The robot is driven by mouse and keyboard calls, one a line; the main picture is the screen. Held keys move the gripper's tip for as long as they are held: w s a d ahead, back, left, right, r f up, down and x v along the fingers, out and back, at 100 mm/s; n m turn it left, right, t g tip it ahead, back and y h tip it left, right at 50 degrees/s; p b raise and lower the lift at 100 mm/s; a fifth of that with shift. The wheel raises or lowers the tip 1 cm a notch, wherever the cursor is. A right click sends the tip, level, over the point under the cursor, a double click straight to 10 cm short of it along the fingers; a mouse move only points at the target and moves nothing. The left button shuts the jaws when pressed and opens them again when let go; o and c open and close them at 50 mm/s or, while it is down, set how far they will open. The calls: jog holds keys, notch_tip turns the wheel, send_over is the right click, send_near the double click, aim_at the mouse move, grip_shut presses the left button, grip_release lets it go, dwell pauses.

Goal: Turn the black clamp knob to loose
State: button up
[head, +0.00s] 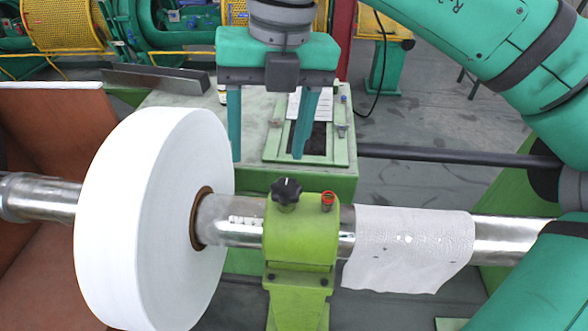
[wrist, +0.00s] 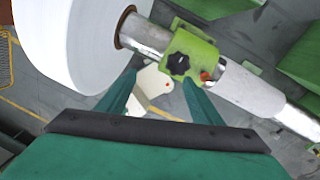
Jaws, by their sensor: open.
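The black clamp knob (head: 286,191) is a lobed knob with a white mark on its top. It sits on top of the lime-green clamp block (head: 301,232), which is around the steel shaft (head: 231,220). In the wrist view the black knob (wrist: 178,63) shows on the green clamp (wrist: 196,50), ahead of and between the finger lines. My gripper (head: 266,156) is open and empty, fingers pointing down, above and apart from the knob. Its two teal fingers also show in the wrist view (wrist: 158,88). Whether the clamp is tight cannot be told.
A red-ringed fitting (head: 327,201) stands just right of the knob. A large white roll (head: 143,220) is on the shaft at left. A white cloth (head: 409,248) drapes over the shaft at right. A green cabinet (head: 196,131) with papers stands behind.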

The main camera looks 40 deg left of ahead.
aim_at(285, 187)
jog(key=shift+m+t+h, duration=0.4)
jog(key=shift+t+h, duration=0.1)
jog(key=shift+t, duration=0.1)
jog(key=f, duration=0.3)
jog(key=w+f, duration=0.1)
jog(key=f, duration=0.2)
jog(key=w+d+f, duration=0.1)
jog(key=f, duration=0.2)
jog(key=shift+f, duration=0.3)
jog(key=shift+c, duration=0.4)
jog(key=c, duration=1)
